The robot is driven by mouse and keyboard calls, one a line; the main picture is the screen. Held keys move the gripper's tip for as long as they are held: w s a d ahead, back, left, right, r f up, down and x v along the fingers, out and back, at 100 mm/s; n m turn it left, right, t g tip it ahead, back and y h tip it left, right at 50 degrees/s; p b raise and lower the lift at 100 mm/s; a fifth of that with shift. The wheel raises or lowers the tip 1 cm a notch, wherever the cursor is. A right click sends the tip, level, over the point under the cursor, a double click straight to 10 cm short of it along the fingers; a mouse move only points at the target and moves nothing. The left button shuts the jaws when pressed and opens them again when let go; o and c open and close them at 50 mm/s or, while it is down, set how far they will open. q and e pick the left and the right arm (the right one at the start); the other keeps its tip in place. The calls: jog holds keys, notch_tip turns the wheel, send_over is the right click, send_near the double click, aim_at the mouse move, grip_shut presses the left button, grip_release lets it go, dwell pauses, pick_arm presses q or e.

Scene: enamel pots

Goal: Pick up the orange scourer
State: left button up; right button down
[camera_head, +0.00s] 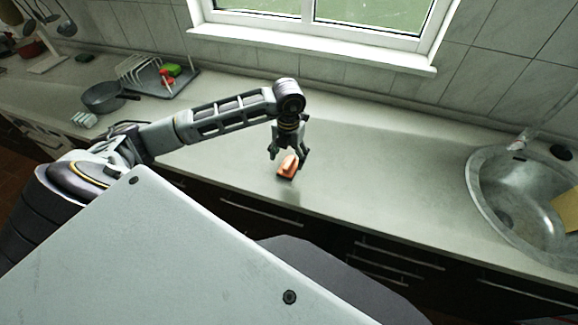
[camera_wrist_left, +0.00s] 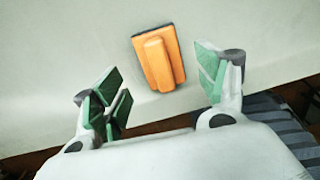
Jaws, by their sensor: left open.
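The orange scourer (camera_head: 288,166) lies on the grey counter near its front edge. It has an orange handle block and a dark base. In the left wrist view the scourer (camera_wrist_left: 158,58) lies ahead of and between the spread fingers, nearer the right finger, with visible gaps. My left gripper (camera_head: 288,153) is over the scourer, fingers pointing down, and in the wrist view the left gripper (camera_wrist_left: 160,85) is open and empty with green finger pads. Whether a finger touches the scourer cannot be told from the head view. My right gripper is not in view.
A round metal sink (camera_head: 482,200) is at the right, with a yellowish item (camera_head: 566,207) in it. A dark pan (camera_head: 103,98) and a drying rack (camera_head: 150,74) stand at the back left. The counter around the scourer is clear. The window wall is behind.

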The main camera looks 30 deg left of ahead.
aim_at(289, 162)
pick_arm(q)
jog(key=shift+f, duration=1.8)
jog(key=c, duration=1.1)
jog(key=shift+w+r, duration=0.1)
jog(key=shift+r, duration=0.1)
